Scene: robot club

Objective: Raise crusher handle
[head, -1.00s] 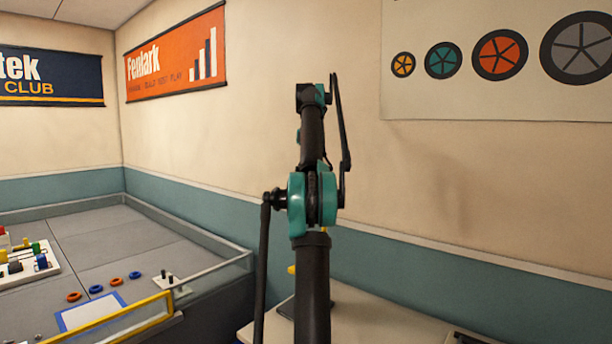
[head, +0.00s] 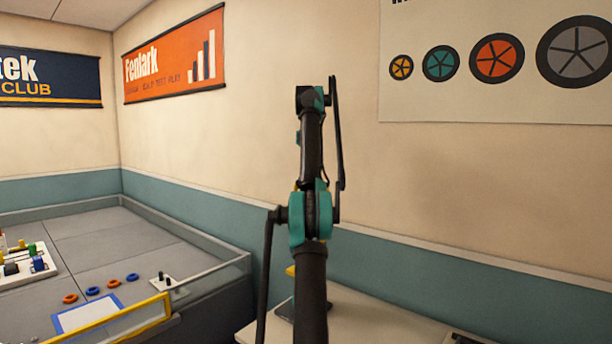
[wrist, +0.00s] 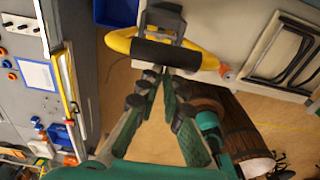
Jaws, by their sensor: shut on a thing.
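The crusher handle is a yellow curved lever (wrist: 205,60) with a black grip (wrist: 160,53), at the top of the wrist view. It joins a grey crusher body (wrist: 165,22). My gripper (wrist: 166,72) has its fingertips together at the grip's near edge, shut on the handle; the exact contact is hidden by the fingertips. In the head view my arm hides most of the crusher and my gripper. A yellow part (head: 290,270) and a dark base (head: 286,309) show beside my arm, on the bench.
The pale bench (head: 375,318) runs along the wall at the right. A grey walled arena table (head: 110,232) with several rings, a blue-edged white sheet (head: 86,314) and a yellow-topped barrier (head: 150,308) stands at the left. A dark framed item (wrist: 285,50) lies on the bench.

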